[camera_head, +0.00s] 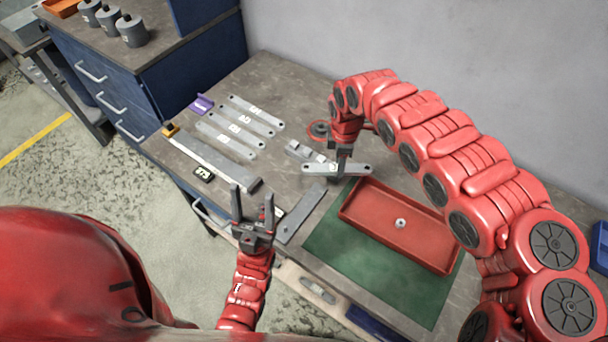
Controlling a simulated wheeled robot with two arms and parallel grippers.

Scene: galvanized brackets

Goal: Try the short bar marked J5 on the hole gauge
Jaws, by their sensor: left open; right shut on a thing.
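My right gripper (342,162) is shut on a short grey bar (358,169) with holes near its ends. It holds the bar roughly level beside the far left corner of the red tray. No mark on this bar can be read here. A small grey block with raised parts (299,150) lies just left of the held bar; it may be the hole gauge, but I cannot tell for sure. The bar's left end appears close to it, and I cannot tell whether they touch. My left gripper (253,205) is open and empty, fingers up, at the bench's near edge.
Several flat grey bars with white marks (244,119) lie at the back left, near a purple item (202,104). A red tray (362,237) holding a small nut (400,223) sits on a green mat (336,256).

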